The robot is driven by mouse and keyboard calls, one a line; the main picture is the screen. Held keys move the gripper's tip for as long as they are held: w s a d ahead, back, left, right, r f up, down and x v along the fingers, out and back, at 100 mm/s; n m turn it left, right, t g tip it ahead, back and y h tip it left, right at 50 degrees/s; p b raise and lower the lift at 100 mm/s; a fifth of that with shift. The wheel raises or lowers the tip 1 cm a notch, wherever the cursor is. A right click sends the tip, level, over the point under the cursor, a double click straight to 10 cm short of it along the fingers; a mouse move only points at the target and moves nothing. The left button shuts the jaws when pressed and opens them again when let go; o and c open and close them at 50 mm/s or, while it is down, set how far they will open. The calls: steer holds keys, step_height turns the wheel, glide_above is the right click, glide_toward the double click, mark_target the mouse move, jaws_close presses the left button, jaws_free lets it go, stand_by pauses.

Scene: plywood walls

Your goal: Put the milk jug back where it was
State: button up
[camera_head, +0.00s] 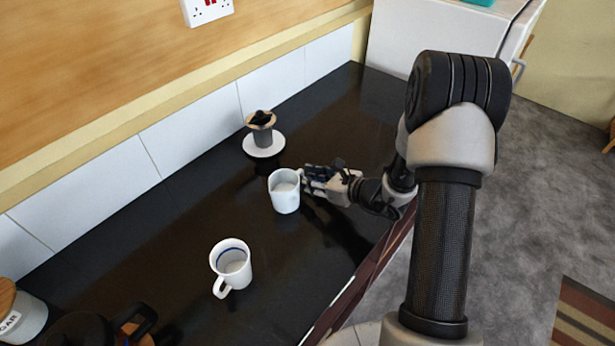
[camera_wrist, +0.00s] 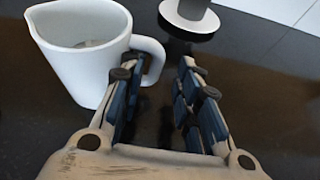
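The white milk jug (camera_head: 284,192) stands upright on the black counter, with its handle toward my gripper (camera_head: 312,180). In the wrist view the jug (camera_wrist: 82,65) is at the left, its spout to the left and its handle at the right. My gripper (camera_wrist: 160,75) is open, its two fingers apart. The handle shows just beyond the left fingertip, partly in line with the gap. I cannot tell whether a finger touches it. Nothing is clamped between the fingers.
A white mug with a blue line inside (camera_head: 231,265) stands nearer on the counter. A dark-topped pot on a white saucer (camera_head: 264,146) stands behind the jug. A sugar canister (camera_head: 22,315) is at the lower left. The counter's far right is clear.

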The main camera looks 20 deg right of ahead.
steer(key=p+v, duration=0.2)
steer(key=v, duration=0.9)
steer(key=shift+d, duration=0.1)
steer(key=s+a+r+n+g, duration=0.9)
steer(key=s+a+r+n, duration=0.4)
steer(key=a+n, duration=0.3)
steer(key=s+d+r+n+t+h, duration=0.2)
steer(key=s+d+r+n+h, duration=0.4)
steer(key=s+n, duration=0.4)
steer(key=d+n+h, duration=0.1)
steer(key=n, duration=0.2)
steer(key=shift+r+t+h, duration=0.25)
steer(key=shift+t+h, duration=0.05)
steer(key=shift+t, duration=0.1)
steer(key=shift+s+d, duration=0.15)
